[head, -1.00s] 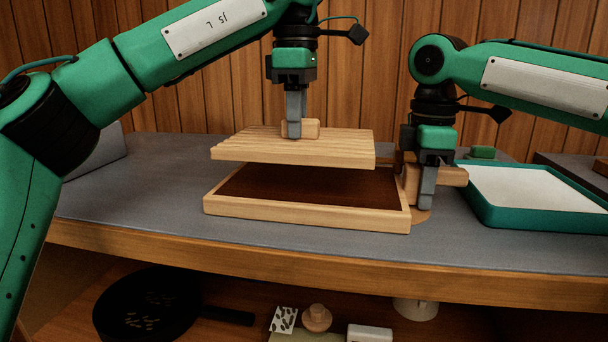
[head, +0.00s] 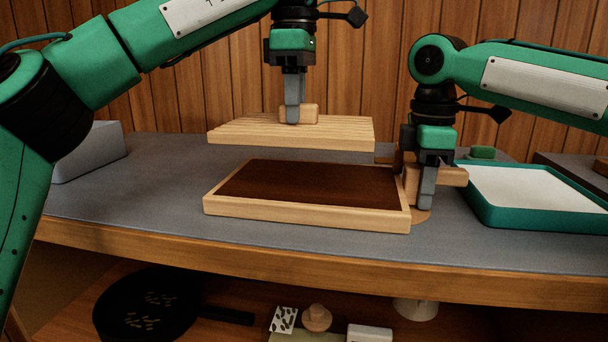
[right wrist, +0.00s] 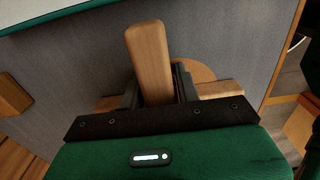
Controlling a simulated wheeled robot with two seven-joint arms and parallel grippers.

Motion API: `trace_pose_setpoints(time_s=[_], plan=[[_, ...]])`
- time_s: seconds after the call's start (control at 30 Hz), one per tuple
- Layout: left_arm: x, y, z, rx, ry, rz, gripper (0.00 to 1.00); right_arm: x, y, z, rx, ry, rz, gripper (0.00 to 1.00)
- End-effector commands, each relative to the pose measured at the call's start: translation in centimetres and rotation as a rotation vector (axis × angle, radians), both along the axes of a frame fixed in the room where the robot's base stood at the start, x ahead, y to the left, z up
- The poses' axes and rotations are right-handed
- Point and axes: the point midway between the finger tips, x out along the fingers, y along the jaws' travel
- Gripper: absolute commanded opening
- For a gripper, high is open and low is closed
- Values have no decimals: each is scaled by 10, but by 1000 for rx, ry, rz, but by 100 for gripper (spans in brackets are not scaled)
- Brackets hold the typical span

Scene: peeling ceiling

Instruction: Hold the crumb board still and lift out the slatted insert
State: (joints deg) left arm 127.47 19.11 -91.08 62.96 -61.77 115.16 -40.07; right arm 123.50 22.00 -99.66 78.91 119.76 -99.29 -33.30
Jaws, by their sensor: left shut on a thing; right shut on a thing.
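The crumb board (head: 300,212) is a shallow pale-wood tray with a dark brown floor, lying flat on the grey counter. The slatted insert (head: 240,133) is a pale ribbed wooden panel, held roughly level in the air above the board, with a clear gap beneath it. My left gripper (head: 292,118) is shut on the insert's small block knob (head: 313,113). My right gripper (head: 427,195) is shut on a wooden handle (head: 452,176) at the board's right end; the handle also shows between the fingers in the right wrist view (right wrist: 148,60). The handle's join to the board is partly hidden.
A teal tray with a white floor (head: 535,187) stands just right of my right gripper. A grey block (head: 90,152) sits at the counter's left. A dark pan (head: 148,305) and small items lie on the shelf below. Counter left of the board is clear.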

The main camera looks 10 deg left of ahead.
Motion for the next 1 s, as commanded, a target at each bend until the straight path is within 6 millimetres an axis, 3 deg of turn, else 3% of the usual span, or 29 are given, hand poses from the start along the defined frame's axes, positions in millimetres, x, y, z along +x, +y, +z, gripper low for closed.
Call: trace_pose_setpoints(time_s=[0.6, 1.0], plan=[[0, 112, 1, -1, -1, 3, 0, 0, 0, -1, 0, 0, -1, 0], [0, 118, 1, -1, -1, 1, 0, 0, 0, 0, -1, 0, -1, 0]])
